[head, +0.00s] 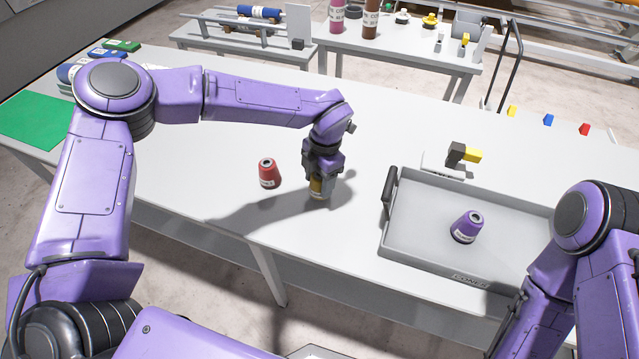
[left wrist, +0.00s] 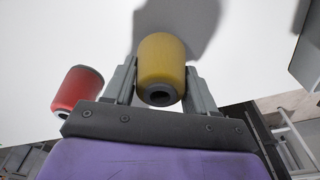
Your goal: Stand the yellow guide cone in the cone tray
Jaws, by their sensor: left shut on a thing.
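The yellow guide cone (left wrist: 163,60) is between the fingers of my left gripper (head: 318,183), which is shut on it. In the head view the cone (head: 318,188) is mostly hidden by the gripper, and it is upright at or just above the white table; I cannot tell if it touches. The grey cone tray (head: 405,228) lies to the right on the same table. A purple cone (head: 467,227) stands in the tray. My right arm shows at the lower right, but its gripper is out of view.
A red cone (head: 269,173) stands on the table (head: 220,170) just left of my left gripper. The tray has a raised rim and a dark handle (head: 390,188) on its left side. A black and yellow device (head: 462,154) stands behind the tray. A green mat (head: 45,120) lies far left.

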